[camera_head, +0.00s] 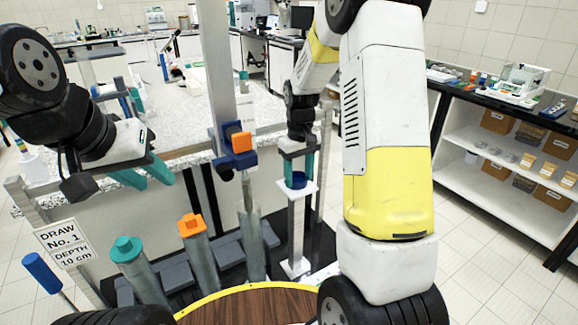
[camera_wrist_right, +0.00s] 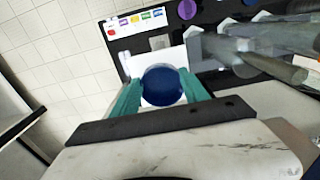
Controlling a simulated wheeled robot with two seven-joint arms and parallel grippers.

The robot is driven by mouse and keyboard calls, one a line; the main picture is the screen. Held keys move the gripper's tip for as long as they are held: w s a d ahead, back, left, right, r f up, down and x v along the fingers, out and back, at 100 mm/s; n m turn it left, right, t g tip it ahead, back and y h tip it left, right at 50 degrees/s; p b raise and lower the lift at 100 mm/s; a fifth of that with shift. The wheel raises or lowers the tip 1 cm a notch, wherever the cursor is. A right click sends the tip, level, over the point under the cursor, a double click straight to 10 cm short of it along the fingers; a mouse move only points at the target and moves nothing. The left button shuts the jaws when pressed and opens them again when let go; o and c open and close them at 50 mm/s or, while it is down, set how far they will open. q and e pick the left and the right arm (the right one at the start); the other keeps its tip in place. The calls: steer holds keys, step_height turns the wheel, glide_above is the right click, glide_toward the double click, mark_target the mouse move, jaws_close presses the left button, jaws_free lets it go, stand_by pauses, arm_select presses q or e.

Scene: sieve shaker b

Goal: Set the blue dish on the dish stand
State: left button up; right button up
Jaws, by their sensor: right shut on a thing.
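The blue dish (camera_head: 296,181) is between the teal fingers of my right gripper (camera_head: 299,173), which is shut on it. It also shows in the right wrist view (camera_wrist_right: 162,86) as a round dark-blue dish with a teal finger on each side. The dish stand (camera_head: 297,235) is a pale post with a square white top plate, which shows beneath the dish in the right wrist view (camera_wrist_right: 138,62). The dish is over this plate; I cannot tell whether it touches. My left gripper (camera_head: 158,182) is at the left, its teal fingers apart and empty, far from the dish.
Grey tubes with a teal cap (camera_head: 126,249) and an orange cap (camera_head: 191,225) stand left of the stand. A tall column with a blue and orange clamp (camera_head: 238,150) rises close by. A sign (camera_head: 63,244) and a round wooden top (camera_head: 255,305) are in front.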

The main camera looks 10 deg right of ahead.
steer(key=o, duration=1.3)
steer(key=shift+f, duration=0.1)
step_height(320, 180, up, 12)
steer(key=s+a+r+m+t, duration=0.1)
steer(key=s+r+t, duration=0.1)
steer(key=s, duration=0.5)
steer(key=s+r+m+t+y, duration=0.1)
steer(key=s+r+t, duration=0.1)
steer(key=s, duration=0.6)
steer(key=s+a+r+m+t+y, duration=0.1)
steer(key=s+r, duration=0.3)
steer(key=s, duration=0.4)
steer(key=shift+s+a+t, duration=0.15)
steer(key=shift+a+t, duration=0.15)
steer(key=shift+t, duration=0.3)
steer(key=shift+r, duration=0.1)
